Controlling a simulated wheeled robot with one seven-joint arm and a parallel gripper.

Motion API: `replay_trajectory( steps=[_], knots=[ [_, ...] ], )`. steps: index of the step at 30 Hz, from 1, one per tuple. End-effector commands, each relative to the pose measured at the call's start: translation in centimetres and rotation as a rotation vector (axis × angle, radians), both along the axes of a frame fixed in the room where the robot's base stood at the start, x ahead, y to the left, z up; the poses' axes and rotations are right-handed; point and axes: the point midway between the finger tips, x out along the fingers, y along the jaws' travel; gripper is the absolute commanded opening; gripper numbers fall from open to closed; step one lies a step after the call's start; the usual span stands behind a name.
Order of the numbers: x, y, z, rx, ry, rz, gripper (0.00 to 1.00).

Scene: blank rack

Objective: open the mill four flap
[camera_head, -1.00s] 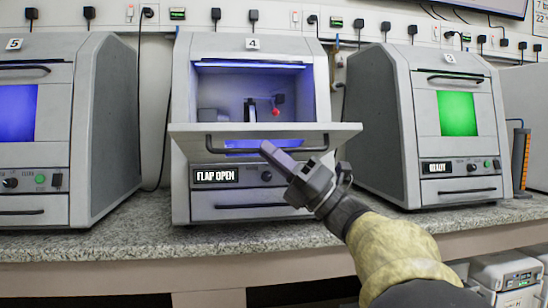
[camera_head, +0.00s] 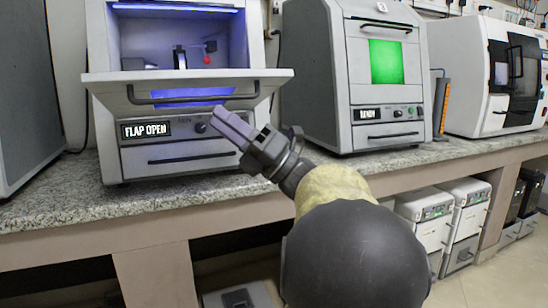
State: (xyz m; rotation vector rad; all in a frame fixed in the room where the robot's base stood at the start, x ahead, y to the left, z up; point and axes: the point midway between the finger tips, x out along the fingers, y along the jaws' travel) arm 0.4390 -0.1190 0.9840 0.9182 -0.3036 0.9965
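The mill four (camera_head: 120,165) is a grey cabinet at the upper left of the head view; its number plate, seen a second ago, is now out of frame. Its flap (camera_head: 112,90) is folded down and sticks out level, with a dark bar handle (camera_head: 193,98) on it. The display (camera_head: 146,130) reads FLAP OPEN. The lit chamber (camera_head: 150,40) shows a dark upright part and a red knob. My gripper (camera_head: 221,124) is in front of the mill's lower right, below the flap in the picture. Its fingers look close together, and I cannot tell whether they are shut.
A neighbouring mill (camera_head: 372,130) with a green window and a READY display stands to the right. A white machine (camera_head: 470,80) is farther right. The granite worktop (camera_head: 60,205) is bare in front. White boxes (camera_head: 425,205) stand under the bench.

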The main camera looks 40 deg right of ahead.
Motion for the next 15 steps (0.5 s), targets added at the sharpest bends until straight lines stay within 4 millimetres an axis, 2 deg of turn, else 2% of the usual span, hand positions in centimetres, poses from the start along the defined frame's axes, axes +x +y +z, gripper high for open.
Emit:
replay_trajectory(
  steps=[9, 15],
  knots=[
    [-3.4, -3.9, -3.9, 0.005, 0.005, -0.003, 0.32],
    [-4.5, -5.1, -5.8, 0.001, 0.001, -0.003, 0.32]
  ],
)
